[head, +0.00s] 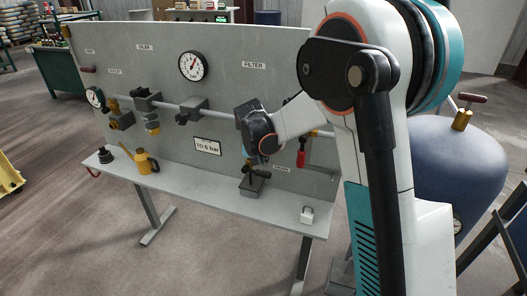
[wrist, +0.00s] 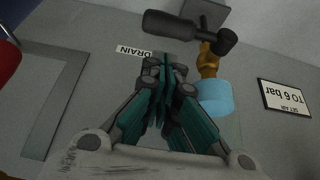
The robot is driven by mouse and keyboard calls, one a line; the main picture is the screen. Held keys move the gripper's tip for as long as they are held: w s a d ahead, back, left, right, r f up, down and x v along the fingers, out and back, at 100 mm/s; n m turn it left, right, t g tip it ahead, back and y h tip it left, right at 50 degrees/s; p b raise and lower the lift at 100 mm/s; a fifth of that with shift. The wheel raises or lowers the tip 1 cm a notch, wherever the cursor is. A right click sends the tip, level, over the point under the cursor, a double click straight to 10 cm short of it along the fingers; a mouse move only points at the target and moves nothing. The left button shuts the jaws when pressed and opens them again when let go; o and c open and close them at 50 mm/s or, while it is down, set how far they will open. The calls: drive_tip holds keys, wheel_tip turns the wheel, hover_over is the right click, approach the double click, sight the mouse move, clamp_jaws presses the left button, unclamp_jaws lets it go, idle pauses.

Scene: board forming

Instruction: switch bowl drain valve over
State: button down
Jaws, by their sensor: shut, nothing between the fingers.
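The drain valve shows in the wrist view as a brass body (wrist: 208,62) at the end of the light blue filter bowl (wrist: 215,97). Its dark lever (wrist: 172,25) points left in that view, across from the DRAIN label (wrist: 133,52). My gripper (wrist: 165,62) is shut and empty, its fingertips beside the valve and bowl and near the label; no clear contact shows. In the head view my gripper (head: 260,160) is at the board under the FILTER label, and my wrist hides most of the bowl. The dark lever (head: 259,173) shows just below it.
The grey board (head: 240,90) carries a pipe, a round gauge (head: 193,66) and a red-handled valve (head: 301,155). On the shelf (head: 205,195) stand a yellow oil can (head: 146,161), a dark box (head: 252,187) and a padlock (head: 307,215). A blue tank (head: 445,165) is at right.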

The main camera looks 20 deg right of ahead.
drive_tip(key=shift+s+a+f, duration=0.1)
drive_tip(key=shift+s+f, duration=0.05)
drive_tip(key=shift+f, duration=0.3)
drive_tip(key=shift+s+a+f, duration=0.1)
drive_tip(key=shift+s+f, duration=0.05)
drive_tip(key=shift+f, duration=0.3)
drive_tip(key=shift+b, duration=0.3)
drive_tip(key=shift+d+f, duration=0.1)
drive_tip(key=shift+f, duration=0.05)
drive_tip(key=shift+s+y, duration=0.15)
drive_tip(key=shift+y, duration=0.15)
